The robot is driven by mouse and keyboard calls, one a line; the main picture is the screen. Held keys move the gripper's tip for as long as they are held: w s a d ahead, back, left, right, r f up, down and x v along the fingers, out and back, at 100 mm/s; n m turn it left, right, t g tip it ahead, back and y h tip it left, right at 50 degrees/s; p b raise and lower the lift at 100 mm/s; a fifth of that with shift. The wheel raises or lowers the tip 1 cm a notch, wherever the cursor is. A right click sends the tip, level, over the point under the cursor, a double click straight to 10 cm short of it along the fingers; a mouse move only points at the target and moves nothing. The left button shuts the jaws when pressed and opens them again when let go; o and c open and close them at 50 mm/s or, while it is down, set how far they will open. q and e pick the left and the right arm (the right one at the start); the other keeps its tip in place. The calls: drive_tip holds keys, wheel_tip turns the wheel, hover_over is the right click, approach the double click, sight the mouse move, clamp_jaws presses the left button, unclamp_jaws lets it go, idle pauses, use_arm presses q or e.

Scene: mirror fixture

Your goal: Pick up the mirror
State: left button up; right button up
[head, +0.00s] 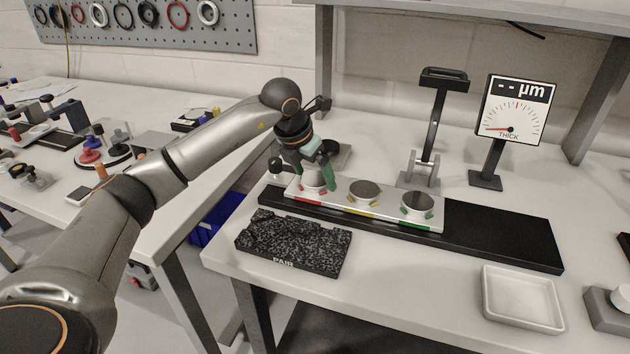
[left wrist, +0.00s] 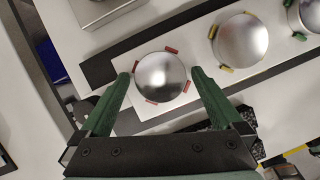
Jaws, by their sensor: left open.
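Three round mirrors sit in a row on a light plate (head: 398,220). The red-marked mirror (left wrist: 160,76) is leftmost. The yellow-marked mirror (head: 364,191) is in the middle, and the green-marked mirror (head: 417,204) is on the right. My left gripper (head: 318,184) is open over the red-marked mirror. In the left wrist view its green fingers lie on either side of that mirror, with small gaps in the picture. The head view shows this mirror partly hidden by the fingers. My right gripper is not in view.
A speckled black block (head: 292,246) marked PAIR lies in front of the plate. A black rail (head: 500,238) runs under it to the right. A lever clamp (head: 431,130) and a dial display (head: 512,110) stand behind. A white tray (head: 522,299) is at front right.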

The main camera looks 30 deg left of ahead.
use_arm(q)
drive_tip(key=shift+r, duration=0.1)
drive_tip(key=c, duration=1.3)
